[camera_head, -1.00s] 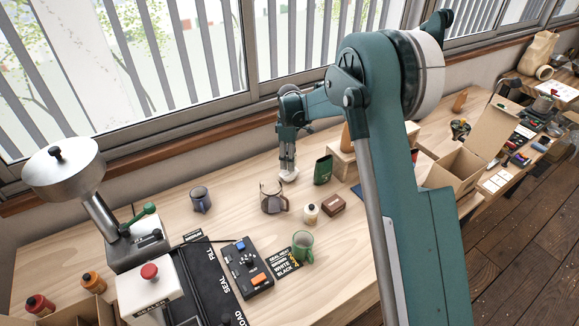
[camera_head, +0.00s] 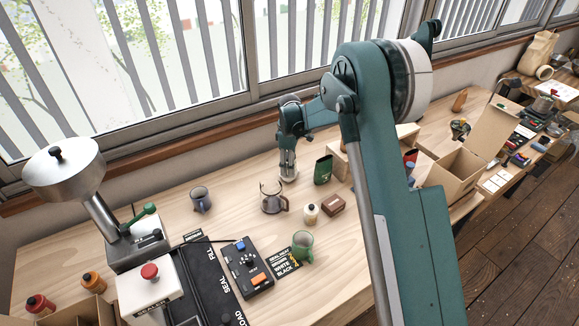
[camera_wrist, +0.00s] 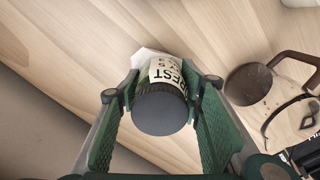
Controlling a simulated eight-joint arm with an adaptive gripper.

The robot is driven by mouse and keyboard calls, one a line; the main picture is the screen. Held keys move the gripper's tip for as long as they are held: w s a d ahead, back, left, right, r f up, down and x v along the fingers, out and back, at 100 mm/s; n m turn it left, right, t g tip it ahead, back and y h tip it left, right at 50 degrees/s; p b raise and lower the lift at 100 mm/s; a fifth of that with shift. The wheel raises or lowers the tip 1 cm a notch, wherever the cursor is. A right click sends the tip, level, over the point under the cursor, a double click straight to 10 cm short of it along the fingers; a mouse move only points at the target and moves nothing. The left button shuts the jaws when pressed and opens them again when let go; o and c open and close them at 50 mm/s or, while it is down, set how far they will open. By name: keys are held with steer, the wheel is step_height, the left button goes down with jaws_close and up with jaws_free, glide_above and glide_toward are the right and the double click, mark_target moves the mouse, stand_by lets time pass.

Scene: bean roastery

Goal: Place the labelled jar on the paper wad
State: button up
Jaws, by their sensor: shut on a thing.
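The labelled jar (camera_wrist: 162,108) shows in the wrist view with its dark round lid toward the camera and a cream label with black lettering. My gripper (camera_wrist: 160,95) is shut on it, one green finger on each side. The white paper wad (camera_wrist: 145,54) shows past the jar's far end, partly hidden by it. In the head view my gripper (camera_head: 288,165) points down near the back of the bench, with the wad (camera_head: 289,178) at its tips. I cannot make out the jar there, nor tell whether it touches the wad.
A glass carafe (camera_head: 272,204) with a brown handle stands close by in front. A dark green pouch (camera_head: 322,170) and a wooden box stand to the right.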

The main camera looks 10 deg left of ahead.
steer(key=shift+f, duration=0.15)
steer(key=o, duration=1)
step_height(320, 180, up, 12)
steer(key=shift+r, duration=0.2)
stand_by(0.6)
